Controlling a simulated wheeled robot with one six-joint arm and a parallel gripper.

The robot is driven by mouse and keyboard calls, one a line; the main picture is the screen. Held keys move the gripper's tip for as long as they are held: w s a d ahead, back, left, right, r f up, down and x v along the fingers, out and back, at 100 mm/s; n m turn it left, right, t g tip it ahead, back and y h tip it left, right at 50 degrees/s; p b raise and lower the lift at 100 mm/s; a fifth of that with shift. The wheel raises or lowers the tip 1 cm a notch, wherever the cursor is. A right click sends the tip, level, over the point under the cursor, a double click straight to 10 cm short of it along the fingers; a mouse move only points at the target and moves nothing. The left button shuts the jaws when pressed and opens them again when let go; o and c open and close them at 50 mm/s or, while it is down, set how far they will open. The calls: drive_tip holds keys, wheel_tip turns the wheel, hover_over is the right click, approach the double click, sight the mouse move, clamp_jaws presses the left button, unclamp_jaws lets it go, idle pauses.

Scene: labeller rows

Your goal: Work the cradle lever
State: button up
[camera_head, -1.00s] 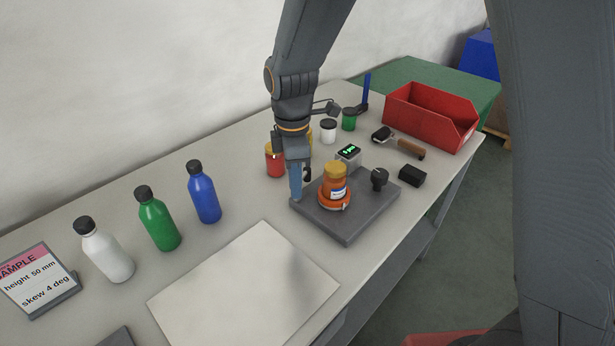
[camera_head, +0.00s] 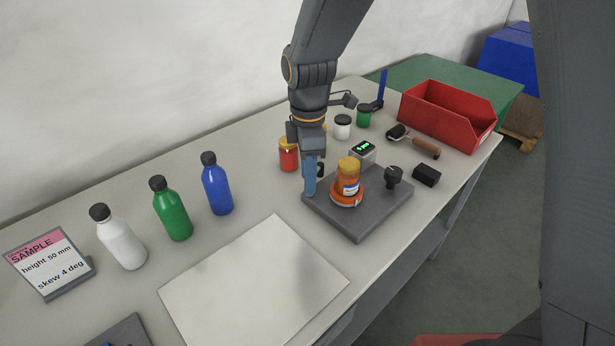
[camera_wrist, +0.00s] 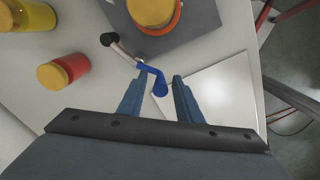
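The cradle is a dark grey plate (camera_head: 360,223) with an orange ring that holds an amber jar with a yellow lid (camera_head: 348,178). In the wrist view the cradle plate (camera_wrist: 205,22) is at the top. A cranked blue lever (camera_wrist: 157,80) comes out from beside the plate, its end between my fingertips. A pale rod with a black knob (camera_wrist: 108,39) lies to its left. My gripper (camera_wrist: 158,78) is open, with gaps visible on both sides of the blue end. In the head view my gripper (camera_head: 310,185) points down at the plate's left corner and hides the lever.
A red jar (camera_head: 288,155) stands just behind my gripper. A small green-lit display (camera_head: 363,150) and a black knob (camera_head: 393,177) are by the plate. White, green and blue bottles stand left. A pale sheet (camera_head: 255,285) lies in front; a red bin (camera_head: 447,112) is at the right.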

wheel_tip(320, 180, up, 7)
drive_tip(key=shift+r+b, duration=0.1)
drive_tip(key=shift+b, duration=0.7)
